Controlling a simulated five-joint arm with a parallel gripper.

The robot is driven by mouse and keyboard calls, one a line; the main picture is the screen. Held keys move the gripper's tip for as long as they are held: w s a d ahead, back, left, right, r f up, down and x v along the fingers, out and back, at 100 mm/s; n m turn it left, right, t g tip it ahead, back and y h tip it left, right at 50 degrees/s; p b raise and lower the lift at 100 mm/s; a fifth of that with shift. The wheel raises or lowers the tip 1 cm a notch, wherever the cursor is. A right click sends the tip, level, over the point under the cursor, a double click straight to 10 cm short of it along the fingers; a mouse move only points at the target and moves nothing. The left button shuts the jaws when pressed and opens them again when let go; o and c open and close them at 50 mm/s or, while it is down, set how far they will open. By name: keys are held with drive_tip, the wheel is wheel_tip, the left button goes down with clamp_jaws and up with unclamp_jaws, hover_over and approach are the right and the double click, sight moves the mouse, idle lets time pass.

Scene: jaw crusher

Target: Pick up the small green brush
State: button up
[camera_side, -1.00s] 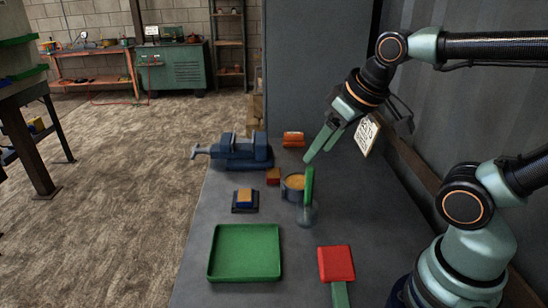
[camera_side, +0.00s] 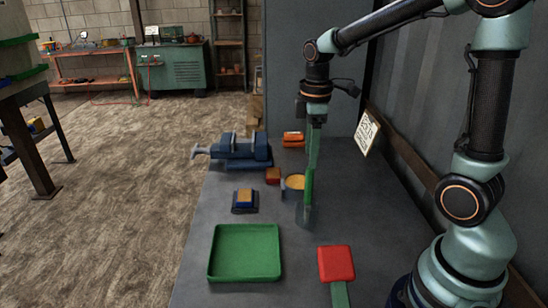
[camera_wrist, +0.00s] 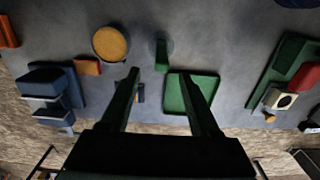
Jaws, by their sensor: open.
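The small green brush (camera_side: 308,187) stands upright in a clear glass jar (camera_side: 306,214) on the grey bench. In the wrist view the brush (camera_wrist: 161,56) shows just ahead of my fingertips and roughly midway between them, with the jar around it faint. My gripper (camera_side: 312,165) points down above the jar, its fingers lined up with the brush in the side view and partly covering it. In the wrist view my gripper (camera_wrist: 160,75) has its two fingers well apart with nothing held. I cannot tell whether the fingertips reach down past the brush's top.
A red block (camera_side: 273,176), a blue vise (camera_side: 240,150) and a blue-and-yellow item (camera_side: 245,200) lie to the left. A green tray (camera_side: 245,277) and a red-headed tool (camera_side: 336,263) are nearer the camera.

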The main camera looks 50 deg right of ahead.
sight(309, 192)
wheel_tip(309, 192, down, 12)
drive_tip(key=shift+s+r, duration=0.1)
idle(0.5)
drive_tip(key=shift+c, duration=0.3)
clamp_jaws()
